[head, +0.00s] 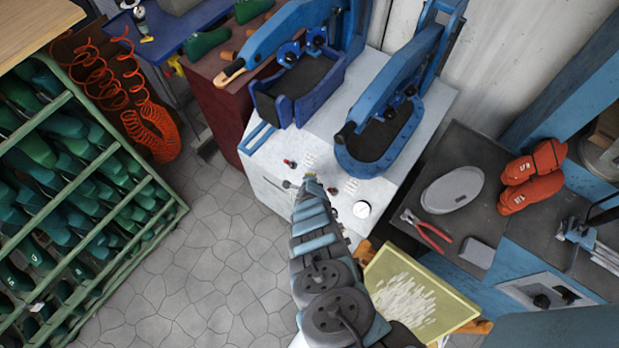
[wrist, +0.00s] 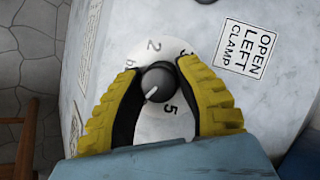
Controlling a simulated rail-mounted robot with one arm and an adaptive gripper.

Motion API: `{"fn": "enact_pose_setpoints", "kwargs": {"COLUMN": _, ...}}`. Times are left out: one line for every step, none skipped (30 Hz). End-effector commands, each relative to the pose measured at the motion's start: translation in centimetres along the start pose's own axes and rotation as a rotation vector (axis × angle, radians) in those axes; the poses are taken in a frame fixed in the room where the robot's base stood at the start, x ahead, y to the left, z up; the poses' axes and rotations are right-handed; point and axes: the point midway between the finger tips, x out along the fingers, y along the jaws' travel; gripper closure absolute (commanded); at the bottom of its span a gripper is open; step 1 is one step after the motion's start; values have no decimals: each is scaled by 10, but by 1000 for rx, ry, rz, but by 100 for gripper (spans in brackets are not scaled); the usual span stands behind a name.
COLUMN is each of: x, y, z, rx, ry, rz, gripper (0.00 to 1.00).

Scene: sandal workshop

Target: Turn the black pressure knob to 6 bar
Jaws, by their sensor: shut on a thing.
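The black pressure knob (wrist: 158,84) sits on a round white dial (wrist: 150,48) in the wrist view. Its white pointer line points down and left, clockwise past the printed 5. In the head view my gripper (head: 310,182) is at the front of the white machine top (head: 325,155) and hides the knob.
A white gauge (head: 361,209) is right of my gripper, and a small red control (head: 290,163) is at its upper left. Two blue clamp presses (head: 300,85) (head: 385,130) stand behind. An "OPEN LEFT CLAMP" label (wrist: 247,50) is beside the dial. A pale yellow tray (head: 455,300) is at lower right.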

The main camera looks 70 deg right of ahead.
Motion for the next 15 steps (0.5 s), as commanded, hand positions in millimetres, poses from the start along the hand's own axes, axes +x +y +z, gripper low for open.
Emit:
{"fn": "enact_pose_setpoints", "kwargs": {"x": 0, "y": 2, "z": 2, "rx": -1, "ry": -3, "rz": 4, "gripper": 100}}
{"fn": "enact_pose_setpoints", "kwargs": {"x": 0, "y": 2, "z": 2, "rx": -1, "ry": -3, "rz": 4, "gripper": 57}}
{"fn": "enact_pose_setpoints", "kwargs": {"x": 0, "y": 2, "z": 2, "rx": -1, "ry": -3, "rz": 4, "gripper": 45}}
{"fn": "enact_pose_setpoints", "kwargs": {"x": 0, "y": 2, "z": 2, "rx": -1, "ry": -3, "rz": 3, "gripper": 37}}
{"fn": "enact_pose_setpoints", "kwargs": {"x": 0, "y": 2, "z": 2, "rx": -1, "ry": -2, "rz": 3, "gripper": 36}}
{"fn": "enact_pose_setpoints", "kwargs": {"x": 0, "y": 2, "z": 1, "rx": -1, "ry": -2, "rz": 3, "gripper": 36}}
{"fn": "enact_pose_setpoints", "kwargs": {"x": 0, "y": 2, "z": 1, "rx": -1, "ry": -2, "rz": 2, "gripper": 36}}
{"fn": "enact_pose_setpoints", "kwargs": {"x": 0, "y": 1, "z": 1, "rx": -1, "ry": -2, "rz": 2, "gripper": 36}}
{"fn": "enact_pose_setpoints", "kwargs": {"x": 0, "y": 1, "z": 1, "rx": -1, "ry": -1, "rz": 2, "gripper": 36}}
{"fn": "enact_pose_setpoints", "kwargs": {"x": 0, "y": 1, "z": 1, "rx": -1, "ry": -1, "rz": 2, "gripper": 36}}
{"fn": "enact_pose_setpoints", "kwargs": {"x": 0, "y": 1, "z": 1, "rx": -1, "ry": -1, "rz": 2, "gripper": 36}}
{"fn": "enact_pose_setpoints", "kwargs": {"x": 0, "y": 1, "z": 1, "rx": -1, "ry": -1, "rz": 1, "gripper": 36}}
{"fn": "enact_pose_setpoints", "kwargs": {"x": 0, "y": 1, "z": 1, "rx": -1, "ry": -1, "rz": 1, "gripper": 36}}
{"fn": "enact_pose_setpoints", "kwargs": {"x": 0, "y": 1, "z": 1, "rx": -1, "ry": -1, "rz": 2, "gripper": 36}}
{"fn": "enact_pose_setpoints", "kwargs": {"x": 0, "y": 1, "z": 1, "rx": -1, "ry": -1, "rz": 2, "gripper": 36}}
